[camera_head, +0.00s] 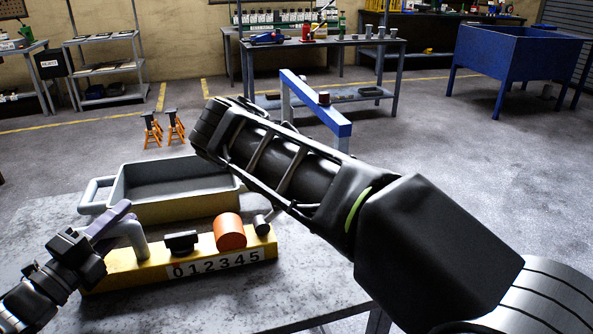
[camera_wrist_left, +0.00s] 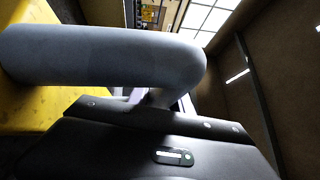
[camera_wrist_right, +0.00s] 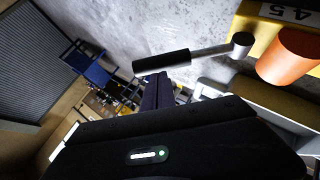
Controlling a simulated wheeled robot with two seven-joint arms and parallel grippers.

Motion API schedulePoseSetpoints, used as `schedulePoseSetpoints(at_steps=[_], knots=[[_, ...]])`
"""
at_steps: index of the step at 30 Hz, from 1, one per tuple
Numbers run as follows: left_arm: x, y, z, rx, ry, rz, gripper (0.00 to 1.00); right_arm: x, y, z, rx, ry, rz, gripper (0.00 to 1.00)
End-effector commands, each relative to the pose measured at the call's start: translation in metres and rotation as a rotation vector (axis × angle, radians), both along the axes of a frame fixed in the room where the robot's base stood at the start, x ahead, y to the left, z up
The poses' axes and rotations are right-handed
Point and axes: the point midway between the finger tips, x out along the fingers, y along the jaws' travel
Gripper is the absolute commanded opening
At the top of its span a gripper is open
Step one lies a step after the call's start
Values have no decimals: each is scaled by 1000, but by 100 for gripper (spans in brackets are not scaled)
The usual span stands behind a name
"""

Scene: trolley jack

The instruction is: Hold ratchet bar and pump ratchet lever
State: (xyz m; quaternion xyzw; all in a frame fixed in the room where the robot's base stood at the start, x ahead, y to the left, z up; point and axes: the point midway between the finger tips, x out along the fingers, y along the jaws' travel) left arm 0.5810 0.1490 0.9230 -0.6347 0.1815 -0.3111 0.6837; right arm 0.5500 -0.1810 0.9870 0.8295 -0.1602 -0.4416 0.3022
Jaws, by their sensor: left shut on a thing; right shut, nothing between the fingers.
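The yellow ratchet bar (camera_head: 205,261), marked with the digits 0 to 5, lies on the grey table. It carries a black block (camera_head: 181,242), an orange cylinder (camera_head: 230,232) and a bent grey handle (camera_head: 134,240) at its left end. My left gripper (camera_head: 112,219), with purple fingers, is shut on that handle, which fills much of the left wrist view (camera_wrist_left: 110,57). The ratchet lever (camera_wrist_right: 210,52) is a silver rod with a black grip; my right arm hides most of it in the head view. My right gripper (camera_wrist_right: 158,90) is shut and empty beside the black grip.
A grey tray (camera_head: 170,182) with a handle stands behind the bar. A blue beam (camera_head: 315,103) rises behind my right arm. Orange jack stands (camera_head: 152,130), a workbench (camera_head: 330,46) and a blue bin (camera_head: 513,55) are farther back. Table before the bar is clear.

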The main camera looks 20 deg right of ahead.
Motion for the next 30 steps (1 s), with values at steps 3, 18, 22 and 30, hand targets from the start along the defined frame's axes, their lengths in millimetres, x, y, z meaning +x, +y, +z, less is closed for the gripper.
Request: schedulePoseSetpoints(at_steps=[3, 18, 22, 30], knots=[[0, 0, -1, 1, 2, 1, 0, 0, -1, -1, 0, 0, 0, 0], [0, 0, -1, 0, 1, 1, 0, 0, -6, -5, 39, 3, -1, 0], [0, 0, -1, 0, 1, 1, 0, 0, -13, -9, 93, 4, -1, 0], [0, 0, -1, 0, 1, 1, 0, 0, -33, -26, 274, 6, -4, 0]])
